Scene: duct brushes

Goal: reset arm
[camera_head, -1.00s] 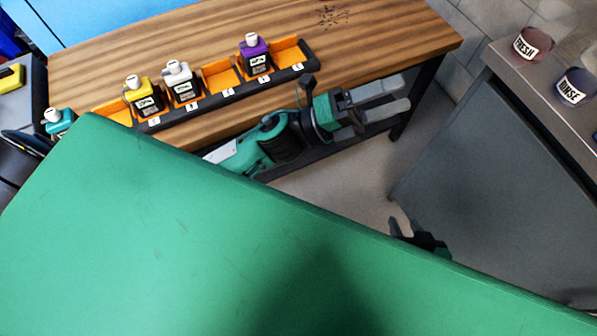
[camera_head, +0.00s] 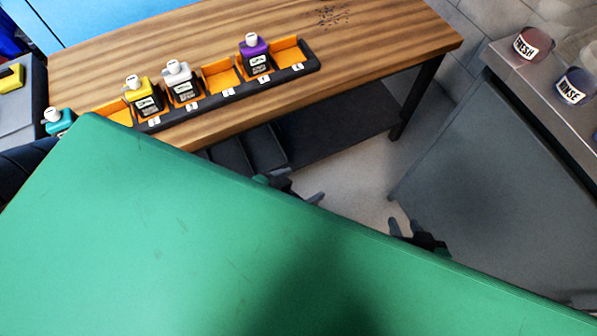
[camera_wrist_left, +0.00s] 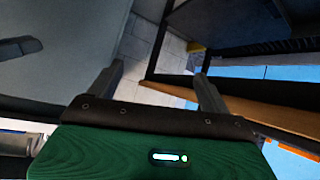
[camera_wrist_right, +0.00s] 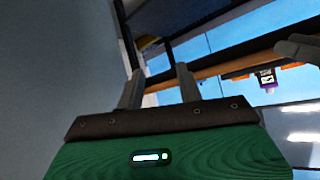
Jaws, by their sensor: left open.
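My left gripper (camera_head: 303,187) shows in the head view just past the edge of my green body, in front of the table and low beside it. Its two fingers are apart with nothing between them in the left wrist view (camera_wrist_left: 157,90). My right gripper (camera_head: 404,229) is further right, partly hidden by the same green edge, near the grey cabinet. In the right wrist view (camera_wrist_right: 158,88) its fingers stand apart with a narrower gap, and nothing is held. Both forearms are mostly hidden in the head view.
A wooden table (camera_head: 390,50) bears a rack (camera_head: 222,98) with a yellow bottle (camera_head: 143,94), a white bottle (camera_head: 182,83) and a purple bottle (camera_head: 255,56). A teal bottle (camera_head: 58,121) stands at left. The grey cabinet (camera_head: 480,170) bears FRESH (camera_head: 533,44) and RINSE (camera_head: 575,85) jars.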

